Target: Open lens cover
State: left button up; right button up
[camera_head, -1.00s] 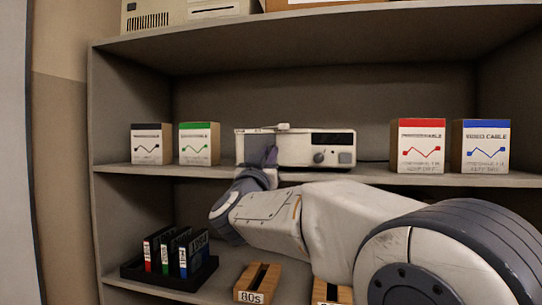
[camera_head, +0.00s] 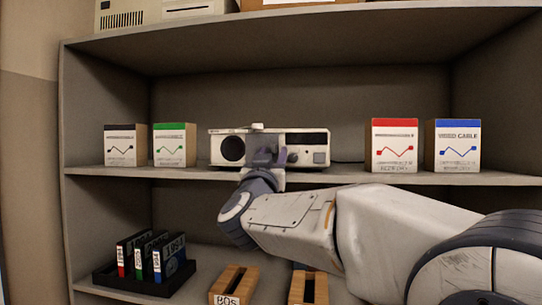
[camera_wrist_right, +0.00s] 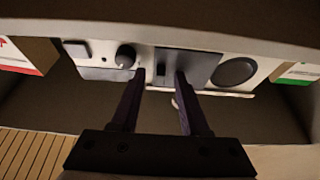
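The cream projector (camera_head: 310,157) stands on the middle shelf. Its round dark lens (camera_head: 232,150) is uncovered and also shows in the wrist view (camera_wrist_right: 235,72), which is turned upside down. The grey sliding lens cover (camera_head: 264,141) sits beside the lens, near the middle of the front; in the wrist view it is the grey panel (camera_wrist_right: 200,67) by the fingertips. My right gripper (camera_head: 275,157) is at the projector's front, fingers apart with a gap between the tips (camera_wrist_right: 160,72). One finger overlaps the cover's edge; contact cannot be told. My left gripper is out of view.
Cable boxes stand on both sides: black (camera_head: 120,148) and green (camera_head: 170,147) at left, red (camera_head: 391,148) and blue (camera_head: 454,148) at right. Below are a black tray (camera_head: 115,283) of cassettes and wooden holders (camera_head: 235,284).

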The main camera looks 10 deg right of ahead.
jog(key=b+v, duration=0.5)
jog(key=v, duration=0.5)
jog(key=shift+s, duration=0.2)
jog(key=shift+a+f, duration=0.1)
jog(key=shift+f, duration=0.05)
